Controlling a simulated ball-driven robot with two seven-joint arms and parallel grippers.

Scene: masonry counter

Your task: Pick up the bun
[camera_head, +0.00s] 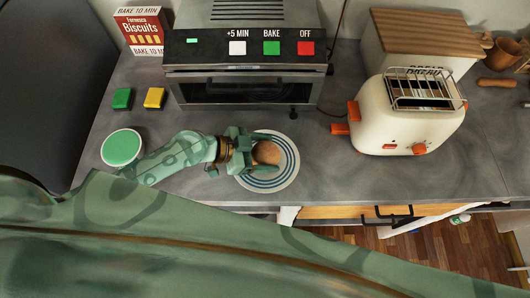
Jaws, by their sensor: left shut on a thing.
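The bun (266,153) is a small round brown thing at the white plate with blue rings (285,178) on the counter. My left gripper (262,156) reaches in from the left over the plate and is shut on the bun, with its fingers on either side of it. The fingers hide part of the bun, and I cannot tell whether it still touches the plate. My right gripper is not in view.
A toaster oven (245,85) stands behind the plate, and a cream toaster (405,118) stands to the right. A green-topped round dish (122,147), green block (122,98) and yellow block (155,98) are at the left. Counter between plate and toaster is clear.

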